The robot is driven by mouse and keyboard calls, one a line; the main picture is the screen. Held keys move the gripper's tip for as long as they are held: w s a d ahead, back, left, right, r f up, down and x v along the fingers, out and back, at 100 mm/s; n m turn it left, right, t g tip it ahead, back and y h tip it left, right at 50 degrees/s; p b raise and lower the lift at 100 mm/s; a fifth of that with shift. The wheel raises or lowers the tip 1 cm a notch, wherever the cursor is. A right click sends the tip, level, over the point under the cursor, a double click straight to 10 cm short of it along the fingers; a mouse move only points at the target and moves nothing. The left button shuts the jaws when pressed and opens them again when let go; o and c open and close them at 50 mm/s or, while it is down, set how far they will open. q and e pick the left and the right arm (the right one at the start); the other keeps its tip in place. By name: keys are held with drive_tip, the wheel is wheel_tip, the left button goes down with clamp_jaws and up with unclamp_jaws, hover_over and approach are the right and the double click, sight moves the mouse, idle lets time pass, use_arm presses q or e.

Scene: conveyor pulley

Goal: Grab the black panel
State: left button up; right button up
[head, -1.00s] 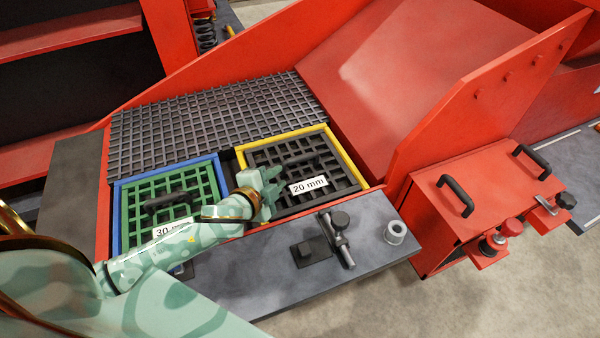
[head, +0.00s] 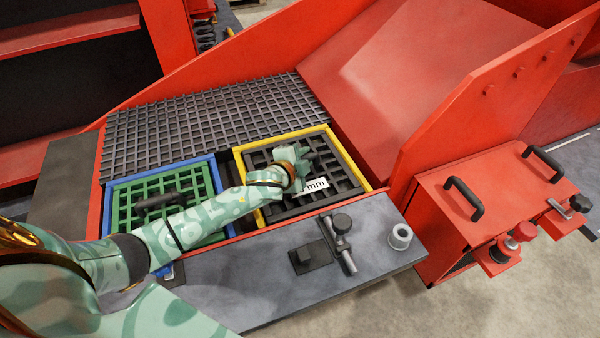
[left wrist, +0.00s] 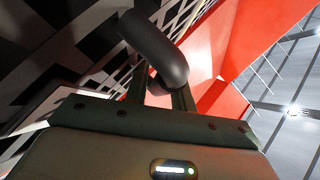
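The black panel (head: 288,205) is a dark grid with a white label ending in "mm". It sits inside a yellow frame (head: 372,187) in the head view. My left gripper (head: 301,163) is over the middle of this panel, at its handle, and hides most of it. In the left wrist view the handle (left wrist: 155,45) shows as a thick, rounded dark bar right in front of the fingers (left wrist: 158,92). The fingertips are hidden behind it, so I cannot tell if they are closed on it. My right gripper is not in view.
A green grid panel (head: 128,208) in a blue frame lies to the left, partly under my left arm. A dark grating (head: 215,120) lies behind both. A grey ledge (head: 270,285) with a clamp (head: 342,245) runs in front. A red sloping wall (head: 480,110) rises at right.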

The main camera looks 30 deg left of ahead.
use_arm(q)
drive_tip(key=shift+s+r, duration=0.1)
clamp_jaws()
idle(1.2)
drive_tip(key=shift+r, duration=0.1)
